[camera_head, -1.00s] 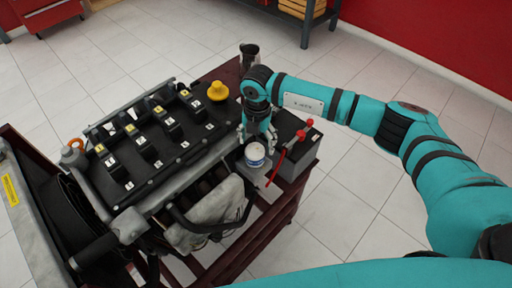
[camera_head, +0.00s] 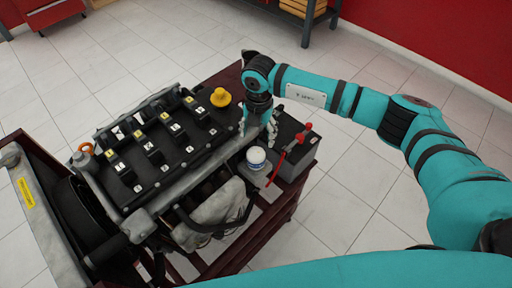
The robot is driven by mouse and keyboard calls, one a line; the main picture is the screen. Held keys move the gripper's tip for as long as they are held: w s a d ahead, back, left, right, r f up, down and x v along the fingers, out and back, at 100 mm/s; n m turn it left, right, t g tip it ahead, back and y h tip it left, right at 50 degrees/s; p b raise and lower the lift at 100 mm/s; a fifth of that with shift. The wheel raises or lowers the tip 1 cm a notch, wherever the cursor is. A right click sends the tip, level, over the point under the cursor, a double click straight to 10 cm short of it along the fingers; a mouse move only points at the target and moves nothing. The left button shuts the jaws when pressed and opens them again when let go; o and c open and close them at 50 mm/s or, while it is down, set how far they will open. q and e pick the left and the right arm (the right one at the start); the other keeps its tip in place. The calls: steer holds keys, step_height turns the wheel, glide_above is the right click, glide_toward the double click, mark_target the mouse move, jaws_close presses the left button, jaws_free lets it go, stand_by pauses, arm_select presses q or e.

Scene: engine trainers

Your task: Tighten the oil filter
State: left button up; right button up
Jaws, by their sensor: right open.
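The oil filter (camera_head: 256,158) is a small white cylinder with a dark blue band, upright at the right front side of the black engine (camera_head: 150,150). My right gripper (camera_head: 258,134) points down just behind the filter in the picture. Its fingers are spread wide, and it is open and empty. The filter's top shows clear of the fingers. Whether a finger touches it cannot be told at this size. My left gripper is not in view.
A yellow cap (camera_head: 220,97) sits at the engine's back. The engine stands on a dark red frame (camera_head: 245,245). Tiled floor is clear at right.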

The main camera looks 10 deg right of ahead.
steer(key=shift+n+b, duration=0.5)
steer(key=shift+b, duration=0.6)
steer(key=n, duration=0.1)
steer(key=n+b, duration=1)
steer(key=n, duration=0.6)
glide_toward(256, 152)
step_height(256, 152, down, 11)
steer(key=p, duration=0.2)
steer(key=shift+a+f+p, duration=0.1)
steer(key=shift+f+p, duration=0.15)
steer(key=shift+p, duration=0.05)
steer(key=c, duration=0.9)
